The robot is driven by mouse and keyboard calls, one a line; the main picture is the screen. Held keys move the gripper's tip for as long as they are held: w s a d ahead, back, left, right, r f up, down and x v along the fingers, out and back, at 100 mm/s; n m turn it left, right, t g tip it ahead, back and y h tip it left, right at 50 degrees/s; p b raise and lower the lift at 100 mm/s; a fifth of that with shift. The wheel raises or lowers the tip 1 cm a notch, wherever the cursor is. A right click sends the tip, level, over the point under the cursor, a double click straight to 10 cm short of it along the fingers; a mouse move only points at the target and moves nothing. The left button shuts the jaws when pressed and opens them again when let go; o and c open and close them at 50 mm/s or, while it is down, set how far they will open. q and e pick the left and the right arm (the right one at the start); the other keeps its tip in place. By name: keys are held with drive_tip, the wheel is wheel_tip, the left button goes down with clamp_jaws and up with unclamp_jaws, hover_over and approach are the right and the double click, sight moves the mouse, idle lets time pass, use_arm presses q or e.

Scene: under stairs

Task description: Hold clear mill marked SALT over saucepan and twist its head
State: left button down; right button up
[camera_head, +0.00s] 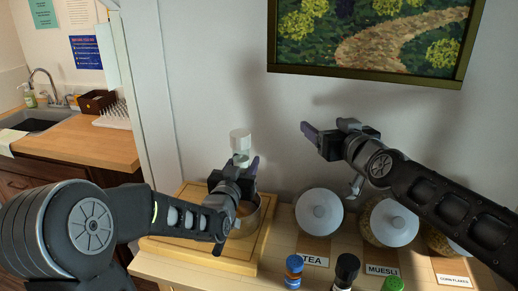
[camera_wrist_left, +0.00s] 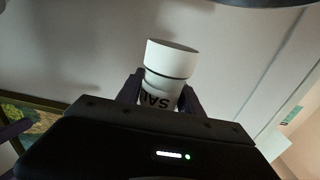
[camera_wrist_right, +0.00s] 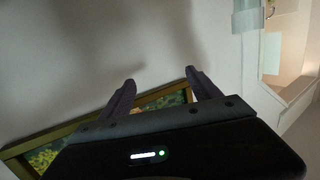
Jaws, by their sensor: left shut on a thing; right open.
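The salt mill (camera_head: 240,142) has a white head and is held upright above the saucepan. In the left wrist view the mill (camera_wrist_left: 170,68) shows a white head, a dark ring and part of the lettering "SA". My left gripper (camera_head: 238,170) is shut on the mill below its head. The saucepan (camera_head: 257,215) stands on a wooden board, mostly hidden behind my left gripper and arm. My right gripper (camera_head: 328,132) is open and empty, to the right of the mill and apart from it. It also shows open in the right wrist view (camera_wrist_right: 160,85).
The wooden board (camera_head: 190,255) lies on the counter. Lidded jars (camera_head: 319,212) labelled tea, muesli and cornflakes stand at right. A blue-capped jar (camera_head: 294,268), a black-capped one (camera_head: 347,268) and a green-capped one (camera_head: 392,284) stand in front. A framed picture (camera_head: 365,70) hangs on the wall.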

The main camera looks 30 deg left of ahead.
drive_tip(key=s+a+r+n+y, duration=0.2)
drive_tip(key=s+a, duration=0.4)
drive_tip(key=a, duration=0.2)
drive_tip(key=n+g, duration=0.1)
drive_tip(key=g, duration=0.3)
approach(240, 139)
drive_tip(key=w+a+f, duration=0.2)
drive_tip(key=w, duration=0.1)
drive_tip(key=shift+s+a+y, duration=0.1)
drive_tip(key=shift+s+y, duration=0.1)
drive_tip(key=shift+y, duration=0.1)
drive_tip(key=shift+w, duration=0.1)
drive_tip(key=x, duration=1.2)
clamp_jaws()
